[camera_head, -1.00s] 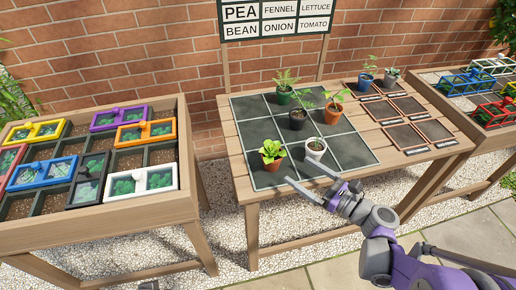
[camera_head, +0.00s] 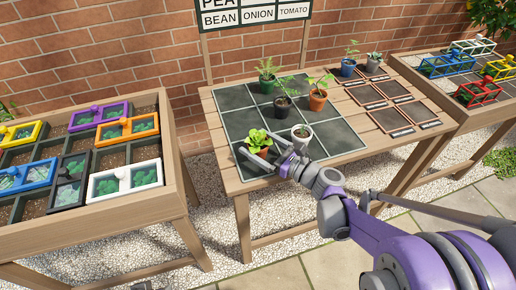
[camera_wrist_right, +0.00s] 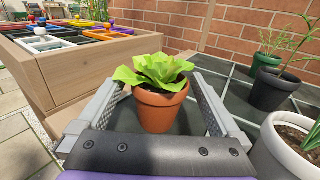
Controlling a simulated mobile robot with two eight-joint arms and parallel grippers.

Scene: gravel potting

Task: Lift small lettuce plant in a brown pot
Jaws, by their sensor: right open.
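The small lettuce plant, with bright green leaves in a brown pot (camera_head: 263,153), stands upright at the front left of the dark tiled mat (camera_head: 240,123). My right gripper (camera_head: 257,147) is open around it. In the right wrist view the brown pot (camera_wrist_right: 158,112) sits between the two fingers of the gripper (camera_wrist_right: 160,90), with a gap on each side. The leaves rise above the fingers. My left gripper is not in view.
A white pot (camera_head: 301,135) with a seedling stands close to the right of the gripper. A black pot (camera_head: 283,106), a green pot and an orange pot (camera_head: 317,100) stand farther back. A wooden planter bed (camera_head: 180,165) is at the left.

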